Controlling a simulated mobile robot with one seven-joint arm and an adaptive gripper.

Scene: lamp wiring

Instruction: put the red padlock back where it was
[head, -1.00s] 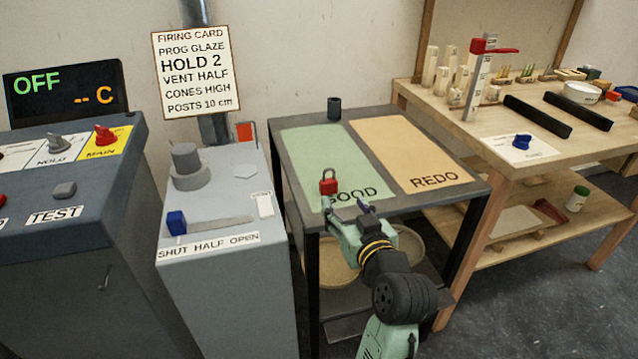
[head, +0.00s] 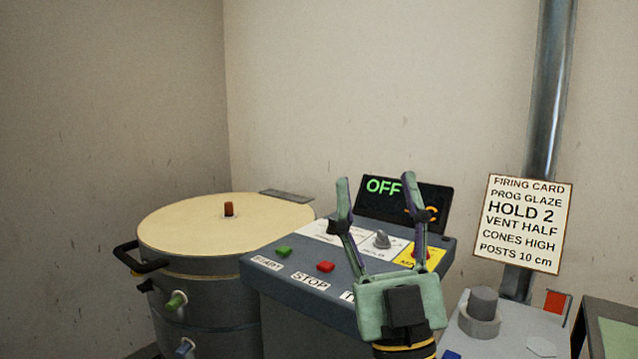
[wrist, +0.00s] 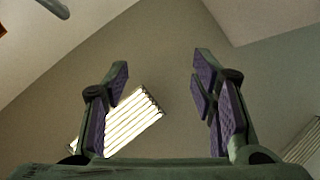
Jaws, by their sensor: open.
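The red padlock is not in either current view. My gripper (head: 376,182) is raised with its fingers pointing up, in front of the control panel (head: 300,301). It is open, and the wrist view shows nothing between its fingers (wrist: 160,70). The right finger partly hides the yellow patch (head: 433,257) at the red switch and the dark display (head: 375,205) reading OFF in green.
A round kiln (head: 190,245) with a pale lid stands left. A grey cabinet (head: 500,345) is at lower right, with a firing card (head: 522,222) above it beside a metal pipe (head: 550,90). A corner of the green mat (head: 618,337) shows at far right.

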